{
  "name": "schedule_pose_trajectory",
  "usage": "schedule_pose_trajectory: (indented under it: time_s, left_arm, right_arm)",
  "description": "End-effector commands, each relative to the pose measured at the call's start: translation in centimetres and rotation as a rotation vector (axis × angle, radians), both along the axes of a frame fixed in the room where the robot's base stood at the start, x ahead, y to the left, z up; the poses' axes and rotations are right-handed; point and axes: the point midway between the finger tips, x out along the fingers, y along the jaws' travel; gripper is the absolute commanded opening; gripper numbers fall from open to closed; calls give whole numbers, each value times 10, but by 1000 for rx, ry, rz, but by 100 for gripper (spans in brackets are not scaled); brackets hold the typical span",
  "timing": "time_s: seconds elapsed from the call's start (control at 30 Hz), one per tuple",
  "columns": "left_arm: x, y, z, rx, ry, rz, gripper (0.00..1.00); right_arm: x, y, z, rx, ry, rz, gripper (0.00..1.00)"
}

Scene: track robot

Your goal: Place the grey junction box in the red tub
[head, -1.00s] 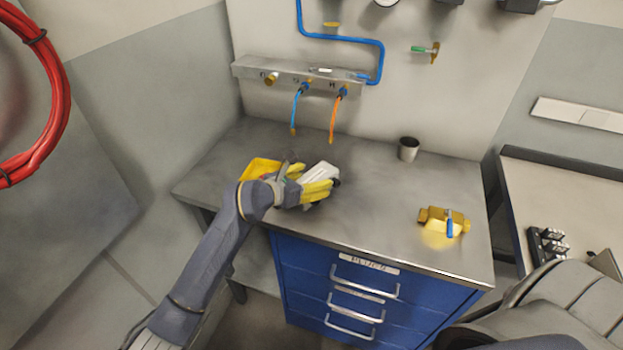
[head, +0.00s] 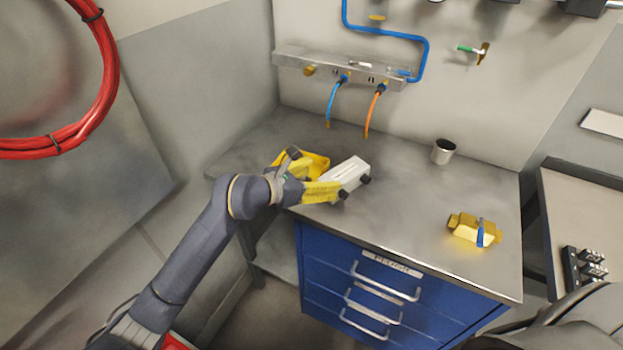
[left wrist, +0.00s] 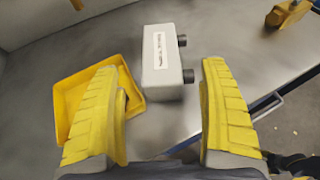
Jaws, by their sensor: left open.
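The grey junction box (head: 347,173) is a pale grey block with two black knobs on one side. It lies on the workbench near its front left. The left wrist view shows the box (left wrist: 160,55) with a label, ahead of and between my spread yellow fingers. My left gripper (head: 322,184) is open and empty, at the left end of the box; contact cannot be told. A small red patch (head: 174,342) shows at the bottom left edge beside my left arm; I cannot tell whether it is the red tub. My right gripper is not in view.
A yellow tray (left wrist: 69,95) sits left of the box, partly behind my left gripper in the head view. A metal cup (head: 443,151) and a brass fitting with a blue handle (head: 474,230) stand to the right. The bench middle (head: 400,195) is clear.

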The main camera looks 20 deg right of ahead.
Motion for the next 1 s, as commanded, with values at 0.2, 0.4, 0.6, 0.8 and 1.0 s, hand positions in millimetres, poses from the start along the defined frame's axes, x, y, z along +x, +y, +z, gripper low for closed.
schedule_pose_trajectory:
  time_s: [0.2,0.4,0.6,0.8,1.0]
  left_arm:
    - [-8,19,8,1,0,0,78]
    - [-10,24,11,0,0,-1,78]
    - [-10,24,11,0,0,0,78]
    - [-10,24,11,0,0,0,78]
    - [-6,27,15,-27,-3,-2,78]
  right_arm:
    - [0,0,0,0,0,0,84]
    - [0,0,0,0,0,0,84]
    - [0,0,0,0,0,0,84]
    - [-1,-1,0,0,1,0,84]
    - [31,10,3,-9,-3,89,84]
